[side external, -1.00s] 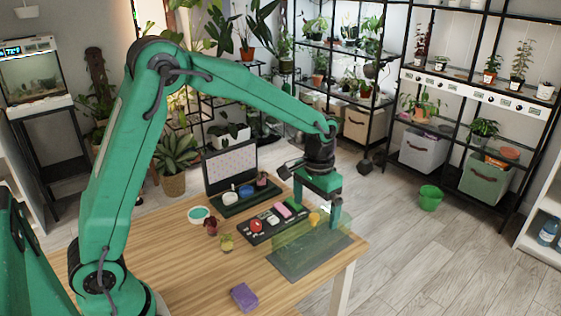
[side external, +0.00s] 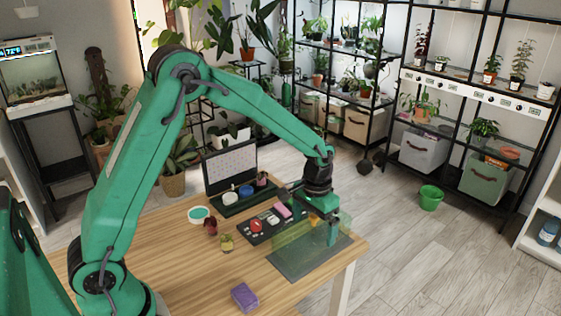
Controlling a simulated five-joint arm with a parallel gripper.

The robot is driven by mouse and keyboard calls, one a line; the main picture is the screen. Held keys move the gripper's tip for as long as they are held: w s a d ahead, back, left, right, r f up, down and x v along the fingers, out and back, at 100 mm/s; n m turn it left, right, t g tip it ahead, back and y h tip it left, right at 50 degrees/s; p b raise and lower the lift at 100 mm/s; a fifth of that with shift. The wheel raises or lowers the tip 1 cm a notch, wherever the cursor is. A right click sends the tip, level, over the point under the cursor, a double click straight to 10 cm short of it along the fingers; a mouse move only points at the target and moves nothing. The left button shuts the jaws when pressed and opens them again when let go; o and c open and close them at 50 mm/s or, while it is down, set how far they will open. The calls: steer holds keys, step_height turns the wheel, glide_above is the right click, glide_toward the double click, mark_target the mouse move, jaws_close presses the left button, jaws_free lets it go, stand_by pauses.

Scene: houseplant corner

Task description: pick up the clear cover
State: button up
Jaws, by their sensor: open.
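The clear cover (side external: 292,240) is a see-through, greenish box on a dark grey mat (side external: 300,265) at the right end of the wooden table. My gripper (side external: 318,222) points down at the cover's right part. Its near finger shows green at the cover's right end, level with its walls. The other finger is mostly hidden behind the gripper body and the cover. The jaws are open. I cannot tell whether either finger touches the cover.
Behind the cover lies a dark tray (side external: 248,240) with a red ball, a white piece and a pink block. A calendar board (side external: 231,165) stands farther back. Small potted plants stand left of the tray. A purple block (side external: 244,296) lies at the front. The table's middle is clear.

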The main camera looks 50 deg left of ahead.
stand_by(0.3)
steer(key=c, duration=0.9)
steer(key=shift+r, duration=0.1)
steer(key=shift+r, duration=0.85)
step_height(320, 180, up, 2)
steer(key=shift+r, duration=0.25)
steer(key=s+d+r, duration=0.2)
steer(key=d, duration=0.1)
steer(key=s+d+r, duration=0.2)
steer(key=d, duration=0.1)
steer(key=s+d+r, duration=0.2)
steer(key=s+d, duration=0.1)
steer(key=shift+d+r, duration=0.2)
steer(key=shift+r, duration=0.1)
steer(key=shift+r, duration=0.1)
steer(key=shift+r, duration=4.2)
